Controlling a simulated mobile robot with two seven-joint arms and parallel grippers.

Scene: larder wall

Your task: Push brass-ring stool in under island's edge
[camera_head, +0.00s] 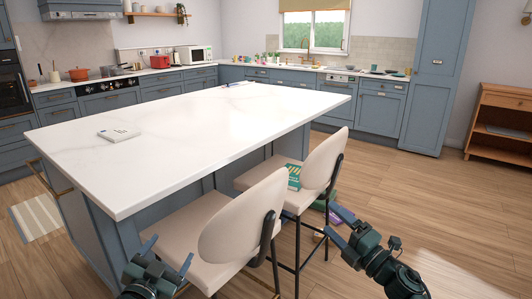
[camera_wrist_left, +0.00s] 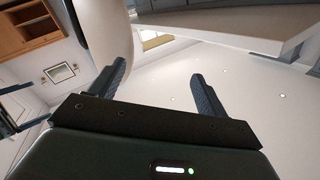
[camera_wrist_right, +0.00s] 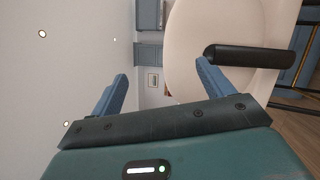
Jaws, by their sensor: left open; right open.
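Two cream stools with rounded backs and dark legs stand at the island's long side. The near stool (camera_head: 240,230) has its seat partly under the edge of the white island top (camera_head: 190,135). A brass-coloured bar shows low by its legs; the full ring is hidden. The far stool (camera_head: 322,160) has a green book (camera_head: 294,177) on its seat. My left gripper (camera_head: 167,253) is open and empty, in front of the near stool's seat. My right gripper (camera_head: 338,225) is open and empty, right of both stools. A cream stool back (camera_wrist_right: 195,50) fills much of the right wrist view.
A book (camera_head: 119,134) lies on the island top. Wooden floor (camera_head: 420,200) is open to the right, up to a wooden cabinet (camera_head: 500,120).

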